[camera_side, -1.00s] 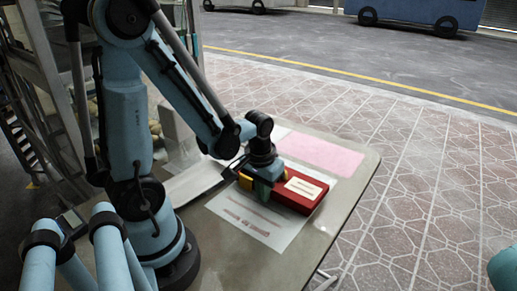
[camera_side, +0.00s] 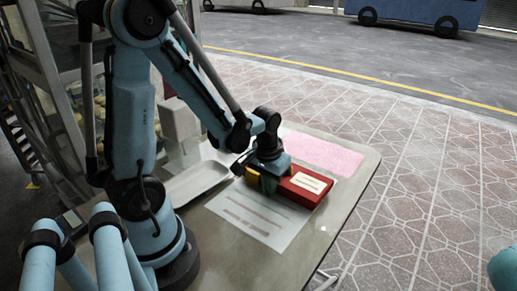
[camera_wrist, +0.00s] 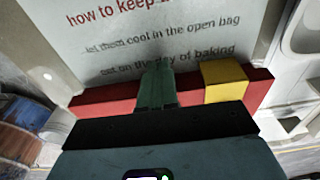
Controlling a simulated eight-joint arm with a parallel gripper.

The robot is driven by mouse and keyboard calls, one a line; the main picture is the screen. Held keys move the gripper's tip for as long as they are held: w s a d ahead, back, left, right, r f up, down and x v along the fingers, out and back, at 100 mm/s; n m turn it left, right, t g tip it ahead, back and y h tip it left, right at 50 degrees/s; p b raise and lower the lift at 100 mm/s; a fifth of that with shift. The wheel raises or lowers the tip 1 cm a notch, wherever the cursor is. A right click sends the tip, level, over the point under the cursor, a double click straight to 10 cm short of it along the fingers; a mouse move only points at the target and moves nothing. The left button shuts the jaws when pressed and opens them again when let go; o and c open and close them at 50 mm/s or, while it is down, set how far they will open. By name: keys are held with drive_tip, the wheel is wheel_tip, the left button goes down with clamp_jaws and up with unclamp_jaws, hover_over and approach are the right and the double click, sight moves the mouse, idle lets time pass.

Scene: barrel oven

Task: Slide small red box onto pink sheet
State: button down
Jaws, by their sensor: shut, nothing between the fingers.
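The small red box (camera_side: 313,195) with a pale label on top lies on the table, beside the near edge of the pink sheet (camera_side: 325,153) in the side view. I cannot tell whether its far edge overlaps that sheet. My gripper (camera_side: 268,183) is low at the box's left end, its fingers shut and empty. In the wrist view the green fingertips (camera_wrist: 155,88) stand in front of the red box (camera_wrist: 108,100), seemingly against it; contact is not clear. A yellow piece (camera_wrist: 224,82) sits beside the fingers. The pink sheet is not seen in the wrist view.
A white printed sheet (camera_side: 255,225) lies flat on the near part of the table, partly under the box. A white tray (camera_side: 197,182) and pale blocks (camera_side: 180,122) stand to the left. The table's right edge (camera_side: 360,195) is close to the box.

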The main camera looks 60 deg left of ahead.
drive_tip(key=shift+w+a, duration=0.3)
drive_tip(key=shift+w, duration=0.25)
drive_tip(key=shift+w+a, duration=0.25)
drive_tip(key=shift+w, duration=0.3)
drive_tip(key=shift+w, duration=0.15)
drive_tip(key=shift+w+a, duration=0.45)
drive_tip(key=shift+w, duration=0.4)
drive_tip(key=shift+w+a, duration=0.4)
drive_tip(key=shift+w, duration=0.4)
drive_tip(key=shift+w+a, duration=0.3)
drive_tip(key=shift+w, duration=0.3)
drive_tip(key=shift+w+a, duration=0.25)
drive_tip(key=shift+w, duration=0.35)
drive_tip(key=shift+w+a, duration=0.3)
drive_tip(key=shift+w, duration=0.3)
drive_tip(key=shift+w, duration=0.1)
drive_tip(key=shift+w+a, duration=0.45)
drive_tip(key=shift+w, duration=0.4)
drive_tip(key=shift+w+a, duration=0.45)
drive_tip(key=shift+w, duration=0.4)
